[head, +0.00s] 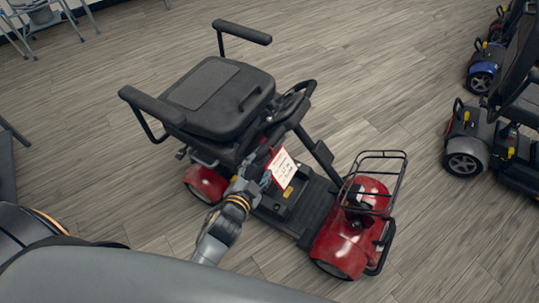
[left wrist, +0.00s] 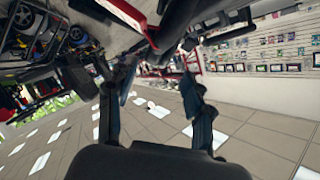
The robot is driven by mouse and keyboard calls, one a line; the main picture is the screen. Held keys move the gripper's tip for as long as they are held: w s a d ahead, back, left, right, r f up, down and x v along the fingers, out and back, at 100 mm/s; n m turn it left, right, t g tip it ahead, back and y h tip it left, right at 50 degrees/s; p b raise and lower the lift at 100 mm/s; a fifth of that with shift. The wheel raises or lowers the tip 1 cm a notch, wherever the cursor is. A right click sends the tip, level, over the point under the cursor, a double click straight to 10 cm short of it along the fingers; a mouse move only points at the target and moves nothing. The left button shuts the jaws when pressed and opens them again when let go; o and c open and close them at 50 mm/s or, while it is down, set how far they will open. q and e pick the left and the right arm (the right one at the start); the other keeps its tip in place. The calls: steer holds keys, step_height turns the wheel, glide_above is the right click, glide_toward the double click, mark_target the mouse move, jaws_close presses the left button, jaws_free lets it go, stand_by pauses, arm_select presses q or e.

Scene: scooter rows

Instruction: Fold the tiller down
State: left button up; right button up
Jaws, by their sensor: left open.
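A red and black mobility scooter stands in the head view, its red front cover (head: 352,225) at lower right. Its black tiller (head: 318,152) rises from the front of the deck and leans back toward the seat (head: 218,97), with the handlebar (head: 292,100) close to the seat's front edge.
A wire basket (head: 378,172) sits over the scooter's front. Armrests (head: 150,105) stick out at the seat's sides. Other scooters (head: 464,150) stand at the right edge. Chair or walker legs show at top left. The wood-look floor (head: 400,80) between is clear.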

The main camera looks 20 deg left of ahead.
mark_target(270, 146)
arm_select(q)
steer(key=x, duration=0.5)
steer(key=shift+w+a+r, duration=0.1)
steer(key=shift+a+r, duration=0.05)
steer(key=shift+r, duration=0.1)
steer(key=x, duration=0.7)
steer(key=shift+w+f, duration=0.15)
steer(key=shift+w, duration=0.15)
steer(key=shift+w+f+b, duration=0.2)
steer(key=shift+w+b, duration=0.1)
steer(key=shift+w, duration=0.3)
arm_select(e)
steer(key=shift+w+a+f, duration=0.3)
steer(key=shift+f, duration=0.05)
arm_select(q)
steer(key=shift+c, duration=0.4)
jaws_close()
arm_select(e)
steer(key=shift+s, duration=0.1)
